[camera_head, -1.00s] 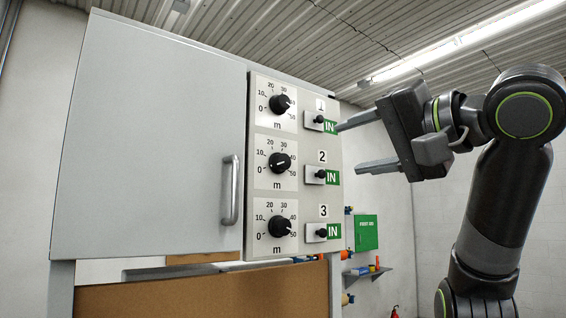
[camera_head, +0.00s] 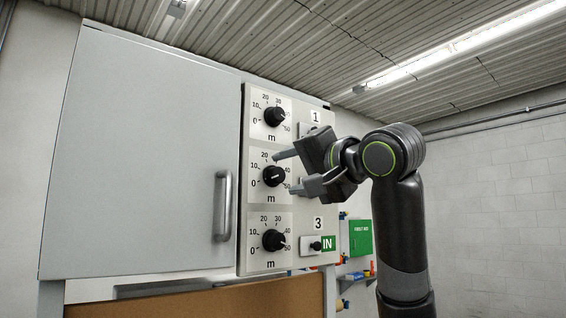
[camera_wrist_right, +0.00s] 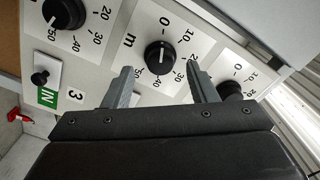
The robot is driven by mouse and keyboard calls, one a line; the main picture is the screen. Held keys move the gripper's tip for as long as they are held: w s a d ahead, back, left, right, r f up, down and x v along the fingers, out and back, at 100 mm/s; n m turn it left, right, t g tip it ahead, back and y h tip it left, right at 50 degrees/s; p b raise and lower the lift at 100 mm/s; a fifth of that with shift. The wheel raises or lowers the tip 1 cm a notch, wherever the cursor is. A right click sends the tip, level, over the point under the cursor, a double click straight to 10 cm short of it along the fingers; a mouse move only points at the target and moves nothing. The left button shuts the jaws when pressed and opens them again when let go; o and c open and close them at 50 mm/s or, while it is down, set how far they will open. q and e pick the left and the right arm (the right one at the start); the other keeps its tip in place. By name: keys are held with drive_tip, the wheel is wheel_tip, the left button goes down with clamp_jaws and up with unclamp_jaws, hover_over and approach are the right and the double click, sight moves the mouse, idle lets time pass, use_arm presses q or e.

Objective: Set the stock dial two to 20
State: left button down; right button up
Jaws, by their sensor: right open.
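Stock dial two (camera_head: 274,176) is the middle black round knob on a white plate with a 0 to 50 scale, marked "m". It has a white mark on its face; I cannot read its setting surely. My right gripper (camera_head: 284,172) is open in front of it, fingertips above and below its right side. In the right wrist view, dial two (camera_wrist_right: 160,57) shows between and beyond the open fingers of the right gripper (camera_wrist_right: 160,68). No contact is visible. The gripper hides the number 2 label and its switch. My left gripper is not in view.
Dial one (camera_head: 275,117) is above and dial three (camera_head: 274,240) below. The switch beside dial three (camera_head: 316,246) shows a green "IN". A grey cabinet door (camera_head: 140,160) with a protruding handle (camera_head: 223,205) is to the left. Free space lies to the right.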

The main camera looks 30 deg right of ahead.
sight(280, 175)
drive_tip(key=shift+w+a+p, duration=0.1)
drive_tip(key=shift+w+p, duration=0.3)
drive_tip(key=shift+w, duration=1.1)
drive_tip(key=c, duration=1)
